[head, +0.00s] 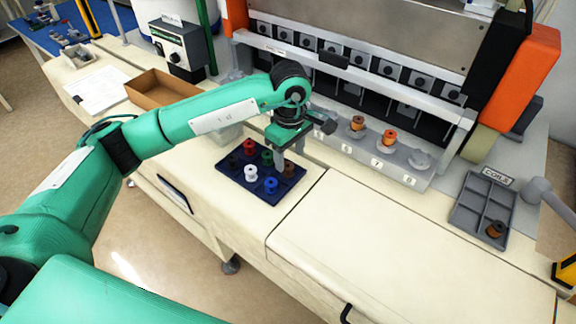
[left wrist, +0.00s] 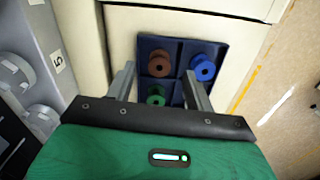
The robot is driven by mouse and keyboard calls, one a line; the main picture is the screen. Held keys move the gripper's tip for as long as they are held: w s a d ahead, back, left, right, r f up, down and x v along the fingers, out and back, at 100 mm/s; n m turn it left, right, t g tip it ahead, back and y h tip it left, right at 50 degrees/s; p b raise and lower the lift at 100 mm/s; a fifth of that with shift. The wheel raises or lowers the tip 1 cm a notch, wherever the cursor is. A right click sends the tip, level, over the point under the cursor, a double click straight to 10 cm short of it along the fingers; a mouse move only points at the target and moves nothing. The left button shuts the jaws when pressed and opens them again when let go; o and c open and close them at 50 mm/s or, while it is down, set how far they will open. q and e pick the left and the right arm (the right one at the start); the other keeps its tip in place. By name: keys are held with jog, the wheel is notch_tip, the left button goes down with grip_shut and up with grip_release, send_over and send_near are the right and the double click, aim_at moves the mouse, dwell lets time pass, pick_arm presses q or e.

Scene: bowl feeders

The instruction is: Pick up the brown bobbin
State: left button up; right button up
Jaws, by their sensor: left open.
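The brown bobbin (head: 288,170) stands in the right-hand compartment of a dark blue tray (head: 232,183), partly hidden by my left gripper in the head view. In the left wrist view the brown bobbin (left wrist: 159,63) shows from above, beside the blue bobbin (left wrist: 204,67) and the green bobbin (left wrist: 156,95). My left gripper (head: 279,158) is open and empty over the tray. In the left wrist view its fingers (left wrist: 159,72) lie on either side of the brown bobbin in the picture; I see no contact. My right gripper is not in view.
Red (head: 249,147), white (head: 251,173) and blue (head: 270,185) bobbins stand close by in the tray. Two brownish-orange bobbins (head: 357,123) sit on the machine's grey ledge behind. A grey coils tray (head: 466,212) holds another. The front right tabletop (head: 380,250) is clear.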

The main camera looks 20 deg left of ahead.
aim_at(289, 166)
pick_arm(q)
jog(key=shift+a+f+p, duration=0.1)
jog(key=shift+f+p, duration=0.35)
jog(key=shift+f, duration=1.2)
jog(key=c, duration=1)
jog(key=shift+r, duration=0.1)
jog(key=shift+c, duration=0.2)
